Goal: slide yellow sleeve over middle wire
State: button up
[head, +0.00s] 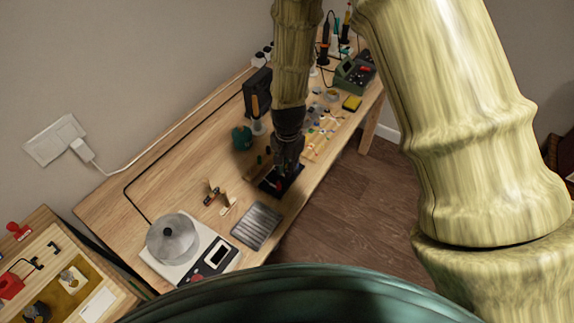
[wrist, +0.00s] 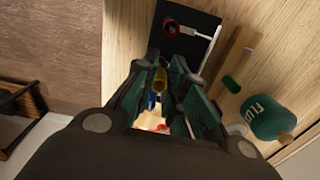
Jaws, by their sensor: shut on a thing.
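My gripper (head: 285,168) points down over a small black mat (head: 268,182) near the front edge of the workbench. In the wrist view my gripper (wrist: 172,82) is closed around a small yellow sleeve (wrist: 161,80), which sits between the fingers. A small blue piece (wrist: 152,101) shows just below the sleeve, and whether they touch is unclear. The black mat also shows in the wrist view (wrist: 195,48), with a red round piece (wrist: 170,27) and a pale thin wire-like part (wrist: 192,31) on it. I cannot make out the middle wire.
A teal flux bottle (wrist: 270,118) and a green cap (wrist: 231,84) stand beside a wooden strip (wrist: 236,55). Small parts crowd the far bench. Bare wood lies left.

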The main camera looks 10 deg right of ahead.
jog(key=shift+f, duration=1.2)
dwell(1.1)
jog(key=o, duration=0.7)
jog(key=shift+o, duration=0.4)
jog(key=o, duration=0.4)
jog(key=shift+c, duration=0.2)
jog(key=shift+r, duration=0.1)
notch_tip(320, 180, up, 9)
jog(key=p, duration=0.6)
dwell(0.3)
jog(key=shift+a, duration=0.1)
dwell(0.4)
